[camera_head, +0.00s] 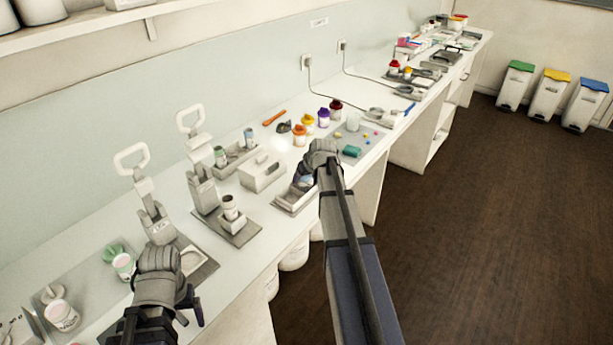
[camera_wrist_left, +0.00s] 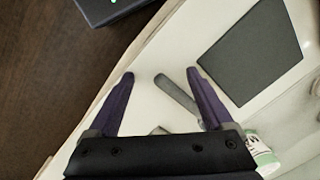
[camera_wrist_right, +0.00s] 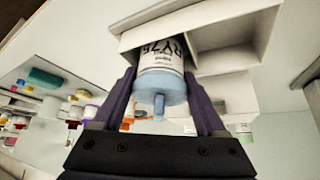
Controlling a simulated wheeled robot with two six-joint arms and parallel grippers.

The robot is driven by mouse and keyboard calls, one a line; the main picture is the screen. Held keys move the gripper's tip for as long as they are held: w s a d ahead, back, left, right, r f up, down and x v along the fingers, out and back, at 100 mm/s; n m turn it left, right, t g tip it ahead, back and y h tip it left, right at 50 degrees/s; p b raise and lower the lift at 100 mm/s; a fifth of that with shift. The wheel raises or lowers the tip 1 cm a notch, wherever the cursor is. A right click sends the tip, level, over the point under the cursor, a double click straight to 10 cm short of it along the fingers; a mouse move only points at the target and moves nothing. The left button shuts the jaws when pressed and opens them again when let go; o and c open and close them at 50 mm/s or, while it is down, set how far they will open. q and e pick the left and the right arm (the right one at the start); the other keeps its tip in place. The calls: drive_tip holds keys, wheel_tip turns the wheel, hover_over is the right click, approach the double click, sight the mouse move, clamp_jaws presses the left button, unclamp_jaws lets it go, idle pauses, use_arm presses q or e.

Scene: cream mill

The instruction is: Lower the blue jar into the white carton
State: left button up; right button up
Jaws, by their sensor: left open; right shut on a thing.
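My right gripper (camera_wrist_right: 160,76) is shut on the blue jar (camera_wrist_right: 160,92), which has a pale blue end with a stub and a white label with dark letters. The white carton (camera_wrist_right: 226,58), divided into compartments, lies just beyond it. The jar's far end overlaps one compartment opening; I cannot tell how far inside it is. In the head view my right gripper (camera_head: 312,172) is over the carton (camera_head: 290,208) near the counter's front edge, hiding part of it. My left gripper (camera_wrist_left: 160,74) is open and empty over the near counter, far from the carton.
Lever presses (camera_head: 203,190) stand further left. Below my left gripper are a grey bar (camera_wrist_left: 177,95) and a dark mat (camera_wrist_left: 252,50).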

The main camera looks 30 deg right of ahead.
use_arm(q)
drive_tip(key=shift+s+a+f, duration=0.35)
drive_tip(key=shift+s+f, duration=0.05)
drive_tip(key=shift+f, duration=0.05)
use_arm(e)
drive_tip(key=shift+s+f, duration=0.25)
drive_tip(key=shift+f, duration=0.3)
use_arm(q)
drive_tip(key=shift+s+a, duration=0.1)
use_arm(e)
drive_tip(key=o, duration=0.9)
use_arm(q)
drive_tip(key=shift+r, duration=0.1)
use_arm(e)
drive_tip(key=shift+d+r, duration=0.1)
use_arm(q)
drive_tip(key=r+p, duration=0.2)
drive_tip(key=shift+w+p, duration=0.35)
drive_tip(key=shift+w, duration=0.05)
use_arm(e)
drive_tip(key=shift+w+r, duration=0.2)
drive_tip(key=shift+r, duration=0.3)
drive_tip(key=shift+w+r, duration=0.2)
drive_tip(key=shift+r, duration=0.3)
use_arm(q)
drive_tip(key=r+p, duration=0.4)
drive_tip(key=shift+w, duration=0.2)
use_arm(e)
wheel_tip(320, 180, up, 4)
drive_tip(key=shift+w, duration=0.1)
